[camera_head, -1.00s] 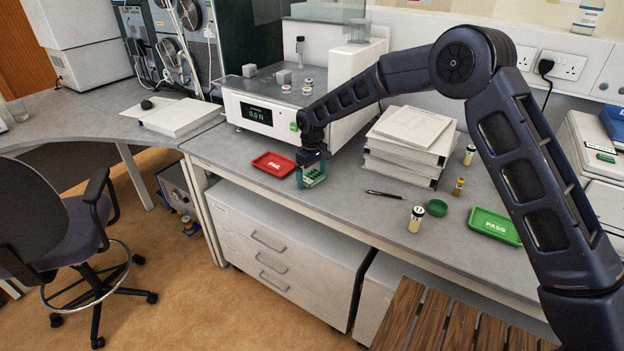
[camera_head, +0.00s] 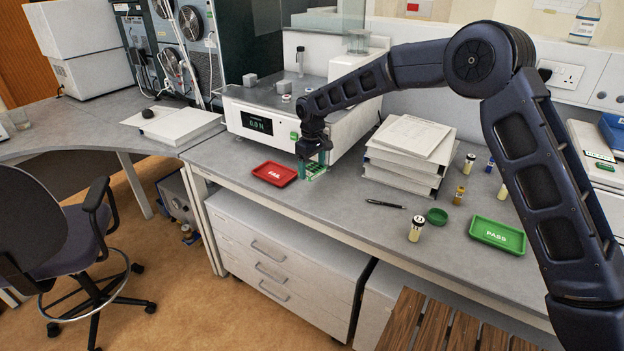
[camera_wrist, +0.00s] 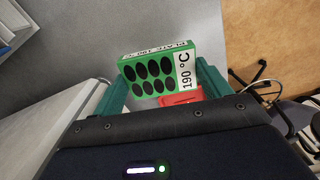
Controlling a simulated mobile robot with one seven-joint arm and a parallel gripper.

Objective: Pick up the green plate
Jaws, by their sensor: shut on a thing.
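The green plate (camera_wrist: 157,72) shows in the wrist view, with rows of dark oval holes and a white label reading "190 °C". It sits between the teal fingers of my gripper (camera_wrist: 163,84), which is shut on it. In the head view my gripper (camera_head: 314,162) points down beside the testing machine's front right corner, with the plate (camera_head: 314,170) low between its fingers. I cannot tell whether the plate is clear of the bench. Part of the plate is hidden by the fingers in the head view.
A red FAIL tray (camera_head: 275,173) lies just left of my gripper. The white testing machine (camera_head: 262,118) stands behind. Stacked binders (camera_head: 410,150), a pen (camera_head: 385,204), a vial (camera_head: 416,229), a green cap (camera_head: 437,216) and a green PASS tray (camera_head: 497,234) are to the right.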

